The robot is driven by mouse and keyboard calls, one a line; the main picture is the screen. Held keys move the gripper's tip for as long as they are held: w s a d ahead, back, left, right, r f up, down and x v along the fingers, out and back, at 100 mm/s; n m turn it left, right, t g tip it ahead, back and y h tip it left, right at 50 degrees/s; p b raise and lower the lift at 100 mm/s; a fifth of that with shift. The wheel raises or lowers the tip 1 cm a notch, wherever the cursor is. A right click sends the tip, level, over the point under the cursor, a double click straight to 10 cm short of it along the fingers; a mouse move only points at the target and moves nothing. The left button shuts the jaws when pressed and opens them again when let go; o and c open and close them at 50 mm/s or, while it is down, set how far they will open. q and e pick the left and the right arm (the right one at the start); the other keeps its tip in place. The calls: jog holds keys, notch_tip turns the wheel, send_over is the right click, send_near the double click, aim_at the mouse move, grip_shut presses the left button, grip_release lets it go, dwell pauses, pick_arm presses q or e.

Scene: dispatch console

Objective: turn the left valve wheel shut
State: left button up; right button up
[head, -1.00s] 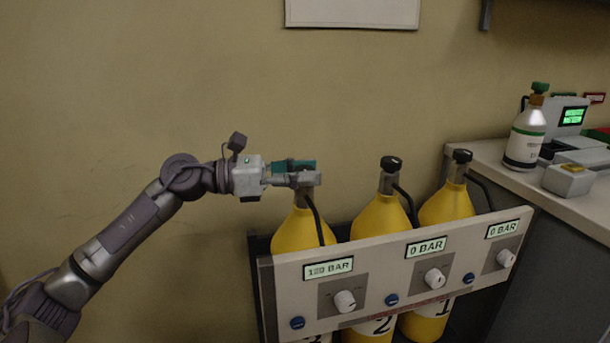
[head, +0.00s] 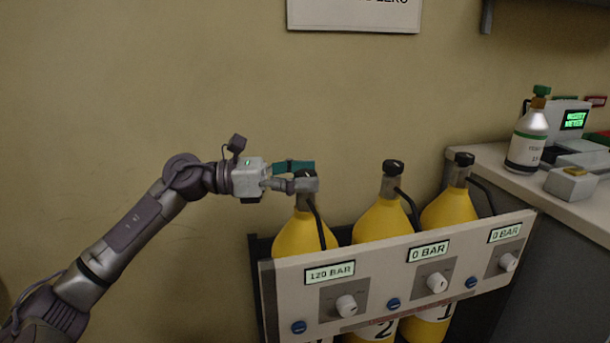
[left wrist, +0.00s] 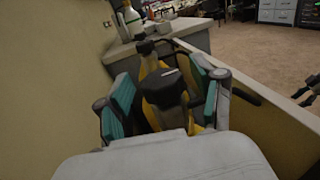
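The left valve wheel (left wrist: 163,88) is a black knob on top of the left yellow cylinder (head: 298,237). My left gripper (head: 304,175) reaches it from the left, with one teal-padded finger on either side. In the left wrist view the wheel lies between the two pads (left wrist: 163,103), with gaps showing beside it, so the gripper looks open around it. In the head view the fingers partly hide the wheel. The left gauge (head: 330,272) reads 120 BAR.
Two more yellow cylinders, the middle one (head: 382,222) and the right one (head: 449,208), stand to the right with black wheels. A pale panel (head: 380,295) with knobs runs in front. A counter (head: 480,152) with a bottle (head: 527,140) is at the right.

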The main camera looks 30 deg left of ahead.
pick_arm(q)
jog(key=v, duration=1.2)
dwell(0.6)
